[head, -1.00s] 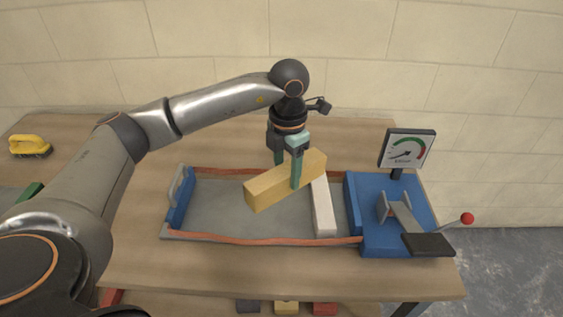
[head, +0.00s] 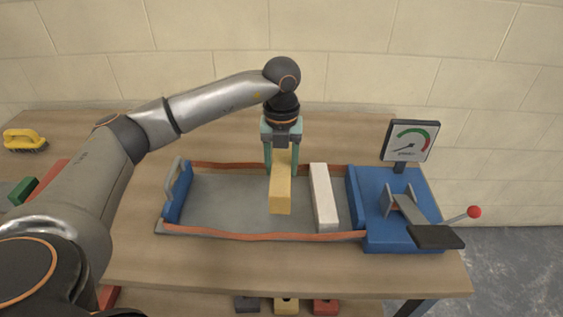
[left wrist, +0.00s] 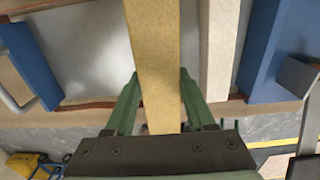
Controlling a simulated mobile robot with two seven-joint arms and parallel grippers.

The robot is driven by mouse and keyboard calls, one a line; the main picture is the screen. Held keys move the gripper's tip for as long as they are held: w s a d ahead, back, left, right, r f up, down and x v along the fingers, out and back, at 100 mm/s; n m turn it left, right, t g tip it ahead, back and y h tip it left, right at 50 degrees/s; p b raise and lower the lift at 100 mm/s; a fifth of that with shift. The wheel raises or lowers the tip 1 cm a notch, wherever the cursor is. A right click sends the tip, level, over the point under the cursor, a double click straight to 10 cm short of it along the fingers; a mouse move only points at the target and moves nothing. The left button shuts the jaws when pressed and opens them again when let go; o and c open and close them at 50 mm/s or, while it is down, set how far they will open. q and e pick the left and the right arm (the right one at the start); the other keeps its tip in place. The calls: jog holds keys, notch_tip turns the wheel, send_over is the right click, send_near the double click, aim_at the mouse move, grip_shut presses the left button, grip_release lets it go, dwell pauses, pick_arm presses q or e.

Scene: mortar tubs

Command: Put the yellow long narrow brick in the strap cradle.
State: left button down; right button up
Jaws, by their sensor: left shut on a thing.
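The yellow long narrow brick (head: 281,193) is held over the strap cradle, its length running front to back. My left gripper (head: 281,168) is shut on the brick, with a finger on each side. In the left wrist view the yellow brick (left wrist: 155,60) runs between the two green fingers (left wrist: 158,100). The strap cradle (head: 215,222) is a grey tray with orange straps along its long sides and a blue end at the left. A white brick (head: 323,198) lies in it at the right, parallel to the yellow one with a gap between. My right gripper is not in view.
A blue press base (head: 390,238) with a dark lever and red knob (head: 474,212) adjoins the cradle's right end. A gauge (head: 410,141) stands behind it. A yellow brush (head: 25,140) and green brick (head: 22,190) lie far left. Several coloured blocks show below the table's front edge.

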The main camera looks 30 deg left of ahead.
pick_arm(q)
notch_tip(320, 180, down, 5)
jog(key=b, duration=0.3)
jog(key=shift+f, duration=0.2)
jog(key=shift+f+b, duration=0.65)
jog(key=shift+f, duration=0.25)
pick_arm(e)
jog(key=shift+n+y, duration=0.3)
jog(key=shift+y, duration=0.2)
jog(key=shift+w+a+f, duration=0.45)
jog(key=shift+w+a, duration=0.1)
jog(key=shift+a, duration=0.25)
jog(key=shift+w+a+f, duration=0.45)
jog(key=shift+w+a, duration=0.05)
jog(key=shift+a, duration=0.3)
pick_arm(q)
jog(key=shift+f+b, duration=0.3)
jog(key=shift+f, duration=0.2)
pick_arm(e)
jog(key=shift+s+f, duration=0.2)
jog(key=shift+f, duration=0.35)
